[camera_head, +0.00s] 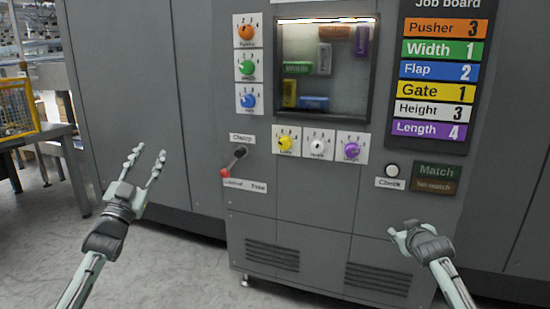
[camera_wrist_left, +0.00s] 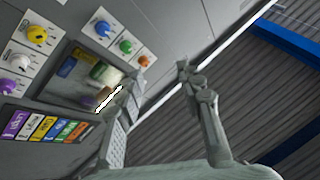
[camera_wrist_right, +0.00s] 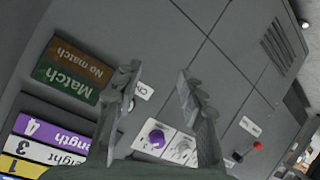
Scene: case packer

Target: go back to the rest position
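My left gripper (camera_head: 147,153) is open and empty in front of the grey cabinet's left panels, left of the lever. In the left wrist view its two fingers (camera_wrist_left: 162,70) stand apart with nothing between them. My right gripper (camera_head: 403,236) is in front of the lower right of the machine, below the Check button. The right wrist view shows its fingers (camera_wrist_right: 157,76) apart and empty. Neither gripper visibly touches anything.
The grey machine front carries a window (camera_head: 326,70) with coloured blocks, several dials, a red-knobbed lever (camera_head: 232,162), a white Check button (camera_head: 392,171), a Match sign (camera_head: 436,172) and a job board (camera_head: 436,75). A table with a yellow cage (camera_head: 15,108) stands far left.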

